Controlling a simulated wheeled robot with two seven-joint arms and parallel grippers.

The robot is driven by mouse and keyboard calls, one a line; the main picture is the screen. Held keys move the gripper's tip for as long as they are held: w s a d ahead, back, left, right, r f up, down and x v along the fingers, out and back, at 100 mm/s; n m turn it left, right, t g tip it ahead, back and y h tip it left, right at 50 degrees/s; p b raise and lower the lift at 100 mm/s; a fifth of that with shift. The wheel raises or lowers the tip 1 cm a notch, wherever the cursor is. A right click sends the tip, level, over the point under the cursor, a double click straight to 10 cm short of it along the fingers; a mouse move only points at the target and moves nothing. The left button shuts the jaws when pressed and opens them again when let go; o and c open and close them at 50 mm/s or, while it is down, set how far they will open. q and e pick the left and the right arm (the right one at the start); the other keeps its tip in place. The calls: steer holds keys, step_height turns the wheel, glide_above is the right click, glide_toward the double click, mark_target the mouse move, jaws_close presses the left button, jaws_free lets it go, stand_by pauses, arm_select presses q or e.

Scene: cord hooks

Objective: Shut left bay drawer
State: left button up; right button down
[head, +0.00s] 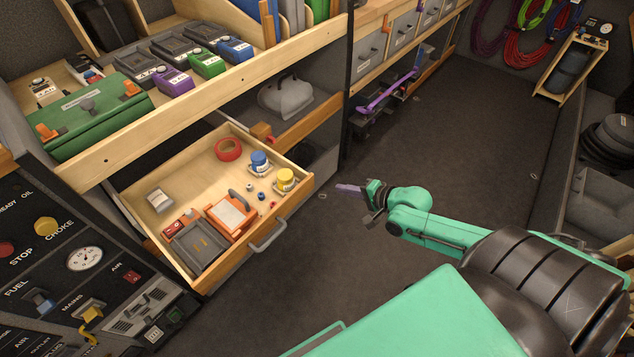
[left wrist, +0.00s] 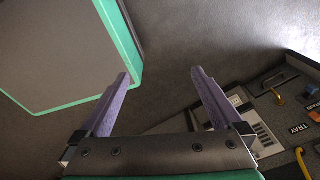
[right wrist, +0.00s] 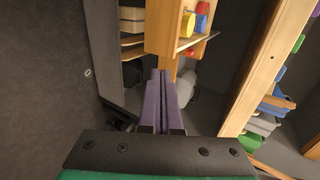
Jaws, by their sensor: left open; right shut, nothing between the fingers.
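The left bay drawer (head: 292,198) is a pale wooden drawer pulled well out from under the shelf in the head view. Its grey bar handle (head: 268,237) is on the front face. Inside lie a red tape roll (head: 228,149), blue and yellow cups, an orange clipboard-like item and a grey tray. My right gripper (head: 349,188) is shut and empty, apart from the drawer, to the right of its front. In the right wrist view its purple fingers (right wrist: 161,85) point toward a wooden drawer corner (right wrist: 163,28). My left gripper (left wrist: 160,78) is open and empty; it is outside the head view.
A shelf above the drawer carries a green case (head: 88,115) and several labelled devices. A control panel (head: 60,250) stands left of the drawer. Dark floor (head: 430,130) is clear right of the drawer. Cords hang on the far wall.

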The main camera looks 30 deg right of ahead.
mark_target(312, 178)
steer(key=x, duration=0.3)
steer(key=r+b+x, duration=0.1)
steer(key=x, duration=0.5)
steer(key=shift+w+a+r+b, duration=0.1)
steer(key=shift+w+r+b, duration=0.05)
steer(key=shift+w+b, duration=0.3)
steer(key=shift+w, duration=0.2)
arm_select(q)
steer(key=shift+s+d+f, duration=0.2)
steer(key=shift+d+f, duration=0.15)
steer(key=shift+f, duration=0.3)
steer(key=shift+s+d+f, duration=0.15)
steer(key=shift+d+f, duration=0.15)
steer(key=shift+f, duration=0.3)
steer(key=shift+a, duration=0.1)
arm_select(e)
steer(key=shift+w+a, duration=0.1)
